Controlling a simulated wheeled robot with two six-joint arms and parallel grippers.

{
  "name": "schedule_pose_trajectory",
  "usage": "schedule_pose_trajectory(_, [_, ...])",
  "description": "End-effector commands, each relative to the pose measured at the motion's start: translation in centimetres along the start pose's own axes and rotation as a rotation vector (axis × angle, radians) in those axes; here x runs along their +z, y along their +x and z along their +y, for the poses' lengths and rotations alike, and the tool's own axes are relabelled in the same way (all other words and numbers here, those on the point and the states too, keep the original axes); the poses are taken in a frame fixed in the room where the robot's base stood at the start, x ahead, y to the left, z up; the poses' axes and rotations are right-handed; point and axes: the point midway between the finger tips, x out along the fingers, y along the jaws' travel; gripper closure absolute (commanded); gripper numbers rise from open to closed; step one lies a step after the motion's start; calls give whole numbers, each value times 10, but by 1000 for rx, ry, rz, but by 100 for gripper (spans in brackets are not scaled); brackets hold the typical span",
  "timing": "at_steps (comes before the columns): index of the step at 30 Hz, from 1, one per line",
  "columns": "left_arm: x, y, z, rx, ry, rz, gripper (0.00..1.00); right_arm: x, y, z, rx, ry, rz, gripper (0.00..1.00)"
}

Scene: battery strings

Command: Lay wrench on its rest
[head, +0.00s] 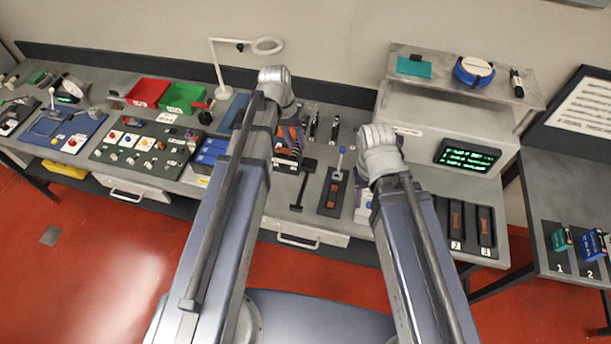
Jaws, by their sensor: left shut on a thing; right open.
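A dark T-shaped piece (302,186) lies on the grey bench between my two arms, with a wide bar at its far end and a small foot at its near end. I cannot tell whether it is the wrench or its rest. No other wrench shows clearly. My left arm reaches forward over the bench, and its far joint hides what is beneath it. My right arm reaches forward to the right of it.
A black plate with a blue-knobbed lever (335,190) stands right of the dark piece. Red (147,93) and green (184,98) bins and switch panels are left. A grey cabinet with a green-lit display (467,156) and a shelf (437,74) above stands right. A lamp (216,62) rises behind.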

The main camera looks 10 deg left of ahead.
Motion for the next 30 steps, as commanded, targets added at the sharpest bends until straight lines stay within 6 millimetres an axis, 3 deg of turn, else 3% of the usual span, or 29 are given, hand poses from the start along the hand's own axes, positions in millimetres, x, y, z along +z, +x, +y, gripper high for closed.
schedule_pose_trajectory(5, [0,2,0,1,-2,1,100,0,2,0,0,0,0,50])
schedule_pose_trajectory(11, [0,20,-3,1,-1,1,100,-1,20,-2,1,-9,1,50])
schedule_pose_trajectory(30, [2,129,-25,1,0,1,100,-9,131,-11,3,-22,5,50])
